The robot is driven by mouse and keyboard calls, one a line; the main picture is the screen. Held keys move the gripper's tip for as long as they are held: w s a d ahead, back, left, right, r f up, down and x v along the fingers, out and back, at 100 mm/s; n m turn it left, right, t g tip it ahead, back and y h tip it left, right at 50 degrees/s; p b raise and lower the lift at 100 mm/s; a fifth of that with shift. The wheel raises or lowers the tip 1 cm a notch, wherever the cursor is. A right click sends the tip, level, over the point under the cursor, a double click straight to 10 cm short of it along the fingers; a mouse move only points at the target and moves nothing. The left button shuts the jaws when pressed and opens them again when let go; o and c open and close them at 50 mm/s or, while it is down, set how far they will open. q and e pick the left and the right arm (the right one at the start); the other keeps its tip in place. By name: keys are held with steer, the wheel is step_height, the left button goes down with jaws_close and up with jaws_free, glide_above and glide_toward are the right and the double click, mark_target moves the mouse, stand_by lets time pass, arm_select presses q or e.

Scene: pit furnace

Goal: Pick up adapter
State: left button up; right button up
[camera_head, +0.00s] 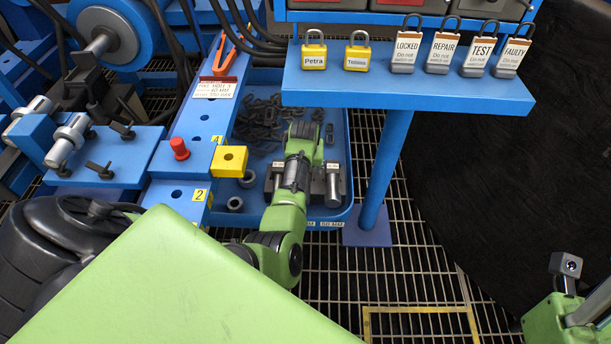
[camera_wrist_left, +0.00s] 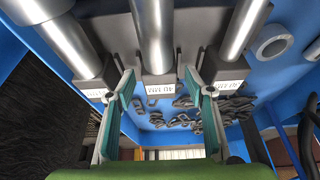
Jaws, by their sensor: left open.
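Several metal cylinders, which look like the adapters, are held on a grey rack in the blue tray (camera_head: 347,208). In the head view one cylinder (camera_head: 333,186) shows right of my left gripper (camera_head: 304,140), which hangs over the tray and hides part of the rack. In the left wrist view three shiny cylinders stand in a row, and the middle cylinder (camera_wrist_left: 154,38) has a white label at its base. The open fingers of my left gripper (camera_wrist_left: 158,84) lie on either side of that label. I cannot tell whether they touch anything.
Chains (camera_head: 262,117) and rings (camera_head: 235,204) lie in the tray. A blue post (camera_head: 385,165) and a shelf (camera_head: 410,88) with padlocks stand right of it. A blue bench with a yellow block (camera_head: 230,159) and red knob (camera_head: 179,148) is left. Grating floor is clear at right.

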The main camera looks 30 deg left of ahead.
arm_select(q)
jaws_close()
steer(key=shift+w+a+r, duration=0.1)
steer(key=shift+r, duration=0.1)
stand_by(0.3)
